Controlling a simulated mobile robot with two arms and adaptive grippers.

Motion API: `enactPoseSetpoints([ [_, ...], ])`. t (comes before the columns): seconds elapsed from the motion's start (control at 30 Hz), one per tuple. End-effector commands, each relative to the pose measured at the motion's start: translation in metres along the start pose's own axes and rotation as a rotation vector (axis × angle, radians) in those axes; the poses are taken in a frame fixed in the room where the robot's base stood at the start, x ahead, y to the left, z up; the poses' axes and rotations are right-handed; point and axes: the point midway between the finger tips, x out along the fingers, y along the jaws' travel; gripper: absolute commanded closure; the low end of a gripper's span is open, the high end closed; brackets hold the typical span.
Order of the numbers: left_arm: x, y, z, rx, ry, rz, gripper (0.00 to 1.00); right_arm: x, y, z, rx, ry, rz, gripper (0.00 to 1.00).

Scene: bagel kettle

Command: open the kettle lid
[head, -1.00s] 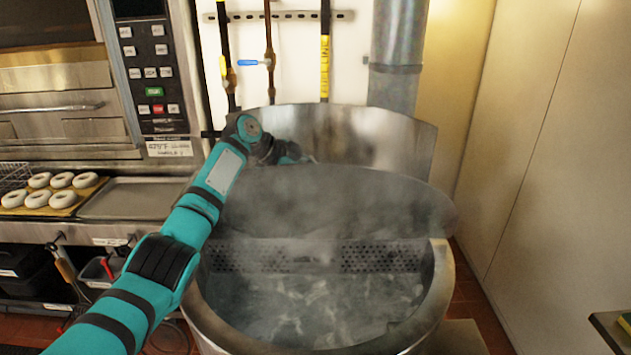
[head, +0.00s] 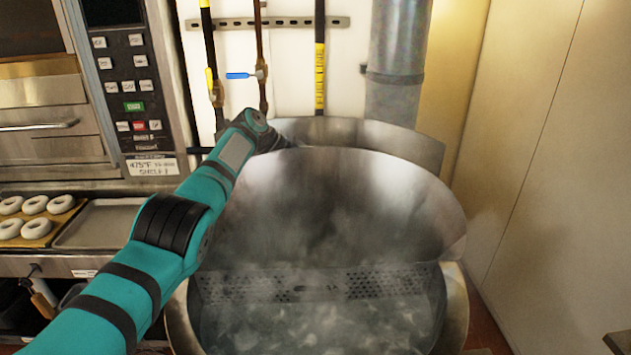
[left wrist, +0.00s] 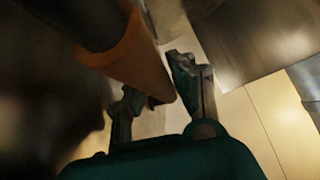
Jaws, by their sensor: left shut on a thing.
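The kettle (head: 456,315) is a large round steel vessel with steaming water inside. Its steel lid (head: 340,200) stands raised and steeply tilted at the back, its inner face toward me, with the opening clear below it. My left arm reaches behind the lid's left edge, and its gripper is hidden there in the head view. In the left wrist view my left gripper (left wrist: 154,86) is shut on an orange-brown bar with a dark part, which looks like the lid handle (left wrist: 142,60). My right gripper is in neither view.
A perforated strip (head: 300,287) crosses the kettle below the lid. A steel backsplash (head: 400,140) and a vertical duct (head: 396,70) stand behind. An oven (head: 45,130) and a tray of bagels (head: 65,217) are at left. A pale wall panel (head: 560,150) is at right.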

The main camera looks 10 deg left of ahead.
Motion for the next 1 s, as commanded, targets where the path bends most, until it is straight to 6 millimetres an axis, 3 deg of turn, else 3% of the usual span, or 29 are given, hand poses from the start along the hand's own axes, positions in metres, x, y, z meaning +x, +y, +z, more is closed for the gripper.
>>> enactPoseSetpoints([
  [0.2,-0.002,0.000,-0.001,0.003,0.000,0.000,1.00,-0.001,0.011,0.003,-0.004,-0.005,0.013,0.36],
  [0.23,-0.002,0.000,-0.001,0.003,0.000,0.000,0.73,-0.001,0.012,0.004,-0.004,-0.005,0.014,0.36],
  [0.3,-0.002,0.000,-0.001,0.003,0.000,0.000,0.66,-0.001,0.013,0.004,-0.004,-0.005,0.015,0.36],
  [0.67,-0.006,-0.001,0.000,0.002,0.001,-0.001,0.66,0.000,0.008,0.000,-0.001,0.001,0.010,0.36],
  [0.83,-0.027,0.000,0.001,0.002,0.000,-0.003,0.66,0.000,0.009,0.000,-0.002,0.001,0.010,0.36],
  [1.0,-0.068,-0.001,-0.001,0.003,0.001,-0.005,0.66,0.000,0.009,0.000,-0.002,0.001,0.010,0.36],
])
